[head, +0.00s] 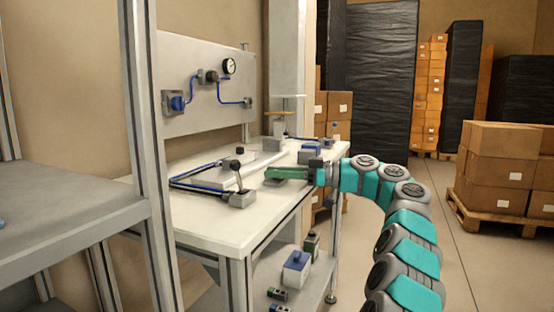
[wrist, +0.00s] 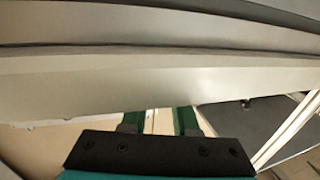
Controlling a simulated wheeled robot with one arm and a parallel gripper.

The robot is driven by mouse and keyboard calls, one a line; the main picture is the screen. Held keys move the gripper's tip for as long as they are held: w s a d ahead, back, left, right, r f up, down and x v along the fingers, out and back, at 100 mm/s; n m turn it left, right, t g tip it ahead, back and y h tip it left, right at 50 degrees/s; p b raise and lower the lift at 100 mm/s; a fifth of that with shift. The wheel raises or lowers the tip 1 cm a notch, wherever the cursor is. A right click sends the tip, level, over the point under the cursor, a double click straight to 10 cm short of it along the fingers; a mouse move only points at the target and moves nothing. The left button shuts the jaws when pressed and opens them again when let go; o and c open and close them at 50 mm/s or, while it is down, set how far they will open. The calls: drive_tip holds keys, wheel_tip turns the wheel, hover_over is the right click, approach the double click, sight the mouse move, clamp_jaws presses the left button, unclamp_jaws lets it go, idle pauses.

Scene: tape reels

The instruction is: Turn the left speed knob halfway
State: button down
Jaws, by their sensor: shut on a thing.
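My gripper (head: 272,173) reaches left over the white worktable (head: 225,225) in the head view. Its green fingers are at a low grey block (head: 286,182) near the table's right edge. In the wrist view, the fingers of my gripper (wrist: 158,122) stand apart, and their tips are hidden by a broad grey surface (wrist: 160,80). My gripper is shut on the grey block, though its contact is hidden. I cannot make out a speed knob or tape reels. A grey box with a black ball-topped lever (head: 240,195) stands left of my gripper.
A grey back panel (head: 180,120) carries a round gauge (head: 229,66) and blue tubing. A blue and white box (head: 296,266) is on the lower shelf. A frame post (head: 148,160) stands at left. The table's front is clear.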

drive_tip(key=shift+n+g+p, duration=0.8)
drive_tip(key=shift+g+p, duration=0.25)
drive_tip(key=shift+g, duration=0.55)
drive_tip(key=c, duration=0.7)
unclamp_jaws()
drive_tip(key=shift+a, duration=0.1)
